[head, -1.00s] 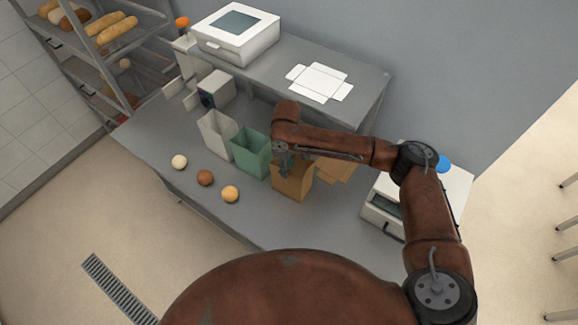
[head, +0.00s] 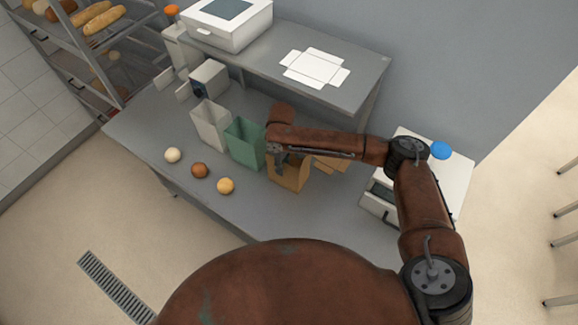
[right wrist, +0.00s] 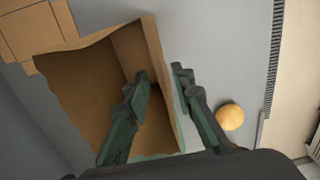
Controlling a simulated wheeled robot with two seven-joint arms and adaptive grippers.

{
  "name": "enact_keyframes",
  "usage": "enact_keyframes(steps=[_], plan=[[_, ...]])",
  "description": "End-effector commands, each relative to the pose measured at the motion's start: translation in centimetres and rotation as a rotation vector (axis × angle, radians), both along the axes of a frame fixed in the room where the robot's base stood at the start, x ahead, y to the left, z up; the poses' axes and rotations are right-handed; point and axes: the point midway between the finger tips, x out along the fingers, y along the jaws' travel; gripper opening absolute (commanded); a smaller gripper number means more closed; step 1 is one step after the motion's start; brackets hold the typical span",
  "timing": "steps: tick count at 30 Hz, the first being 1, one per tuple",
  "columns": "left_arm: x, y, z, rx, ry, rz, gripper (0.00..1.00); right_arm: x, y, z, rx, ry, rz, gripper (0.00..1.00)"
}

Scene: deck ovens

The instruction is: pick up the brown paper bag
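The brown paper bag (head: 290,178) stands upright and open-topped on the counter, right of a green bag. My right gripper (head: 279,164) is at its top left edge, partly covered by my forearm in the head view. In the right wrist view I look down into the bag (right wrist: 85,85). The fingers of the right gripper (right wrist: 160,76) are apart and straddle one bag wall. One finger is inside the mouth, the other outside, with a gap seen beside the wall. My left gripper is not in view.
The green bag (head: 244,145) and a white bag (head: 209,126) stand to the left. Three buns, one of them golden (head: 226,186), lie in front. Flat brown cardboard (head: 330,164) lies behind the bag. A white device (head: 379,205) stands right. A raised shelf (head: 345,98) is behind.

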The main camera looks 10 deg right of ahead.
Motion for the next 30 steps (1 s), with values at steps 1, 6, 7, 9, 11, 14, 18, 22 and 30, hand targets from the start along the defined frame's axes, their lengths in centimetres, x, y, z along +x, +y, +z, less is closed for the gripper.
enact_keyframes(steps=[1,6,7,9,11,14,18,22,30], plan=[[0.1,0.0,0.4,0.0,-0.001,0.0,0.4,-0.2,0.1,-0.7,-0.001,0.002,0.0,0.22],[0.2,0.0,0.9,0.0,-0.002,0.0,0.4,-0.2,0.1,-3.1,-0.001,0.001,-0.002,0.22],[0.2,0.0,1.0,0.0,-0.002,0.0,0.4,-0.2,0.1,-3.4,0.0,0.0,-0.002,0.22],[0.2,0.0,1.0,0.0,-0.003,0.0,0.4,-0.2,0.2,-3.9,0.0,0.0,-0.001,0.22],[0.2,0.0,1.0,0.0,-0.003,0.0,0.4,-0.2,0.2,-4.1,-0.001,-0.001,-0.001,0.22],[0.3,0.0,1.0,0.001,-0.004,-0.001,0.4,-0.2,0.1,-4.2,-0.001,-0.001,-0.001,0.22],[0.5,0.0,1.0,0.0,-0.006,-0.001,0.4,-0.2,0.1,-4.2,-0.001,-0.001,-0.001,0.19],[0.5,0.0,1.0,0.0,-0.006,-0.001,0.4,-0.2,0.1,-4.2,-0.001,-0.001,-0.002,0.1],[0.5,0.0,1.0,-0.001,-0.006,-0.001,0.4,-0.2,0.1,-4.1,-0.001,-0.001,-0.002,0.0]])
